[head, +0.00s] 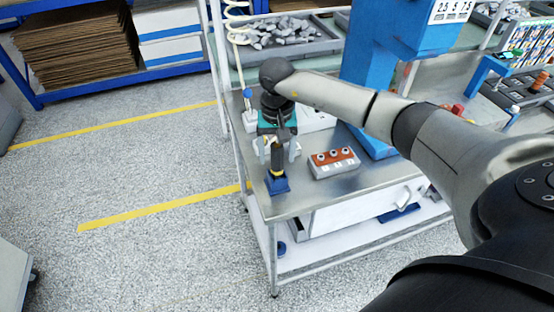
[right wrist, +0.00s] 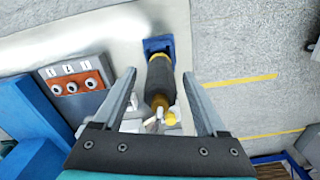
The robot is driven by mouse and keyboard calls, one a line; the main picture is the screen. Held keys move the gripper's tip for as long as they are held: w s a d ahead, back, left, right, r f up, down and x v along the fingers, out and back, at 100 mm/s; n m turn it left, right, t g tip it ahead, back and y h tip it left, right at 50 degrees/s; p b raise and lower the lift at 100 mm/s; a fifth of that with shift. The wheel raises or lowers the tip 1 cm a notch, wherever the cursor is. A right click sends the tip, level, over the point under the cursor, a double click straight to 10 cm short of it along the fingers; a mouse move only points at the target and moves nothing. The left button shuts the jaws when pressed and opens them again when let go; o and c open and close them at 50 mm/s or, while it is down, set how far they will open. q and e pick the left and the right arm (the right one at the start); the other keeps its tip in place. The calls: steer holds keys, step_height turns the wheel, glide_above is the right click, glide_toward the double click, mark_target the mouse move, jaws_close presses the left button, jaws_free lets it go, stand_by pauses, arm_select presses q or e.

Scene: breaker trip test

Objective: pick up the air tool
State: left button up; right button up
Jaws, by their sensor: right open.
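The air tool is a dark cylinder with yellow bands. It stands in a blue holder (head: 277,184) near the left front corner of the metal worktable; the tool's body (head: 277,158) shows just below my right gripper (head: 279,137) in the head view. In the right wrist view the air tool (right wrist: 160,78) lies between the two open fingers of my right gripper (right wrist: 159,75), with visible gaps on both sides. The blue holder (right wrist: 157,45) shows past the fingertips. My left gripper is out of view.
A white table post (head: 218,60) stands to the left.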

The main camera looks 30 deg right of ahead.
steer(key=shift+f, duration=0.4)
steer(key=shift+c, duration=0.2)
jaws_close()
